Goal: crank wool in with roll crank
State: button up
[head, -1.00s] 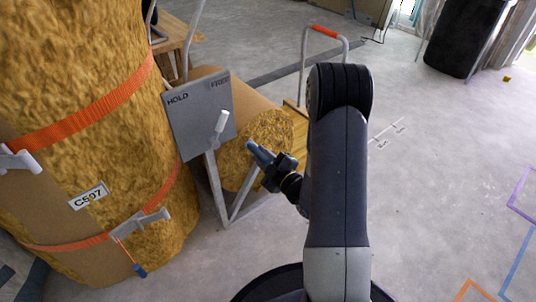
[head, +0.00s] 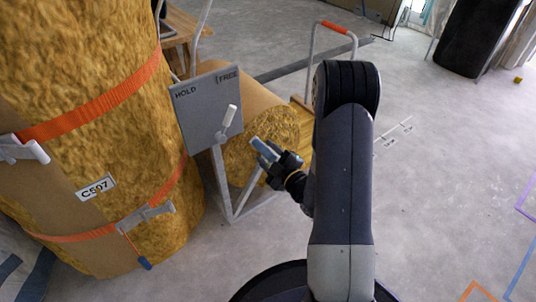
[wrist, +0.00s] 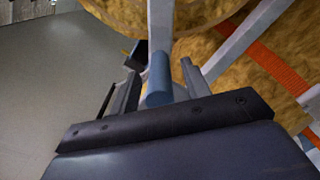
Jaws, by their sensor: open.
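The wool roll (head: 240,157) lies on a grey metal stand, its round yellow-brown end facing me. The blue crank grip (head: 262,148) shows in front of that end; in the wrist view the blue grip (wrist: 158,80) stands between my fingers. My gripper (head: 275,157) is open at the grip, one finger on each side in the wrist view (wrist: 162,85). I cannot tell whether either finger touches it. The rest of the crank is mostly hidden. A grey HOLD/FREE plate (head: 200,110) carries a white-handled lever (head: 228,121), tilted right, towards FREE.
A frame with an orange handle (head: 333,27) stands behind my arm. The concrete floor (head: 450,170) on the right is largely clear.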

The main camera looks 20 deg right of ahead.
jog(key=p+v, duration=0.1)
jog(key=v, duration=0.9)
jog(key=shift+s+p, duration=0.4)
jog(key=shift+d, duration=0.15)
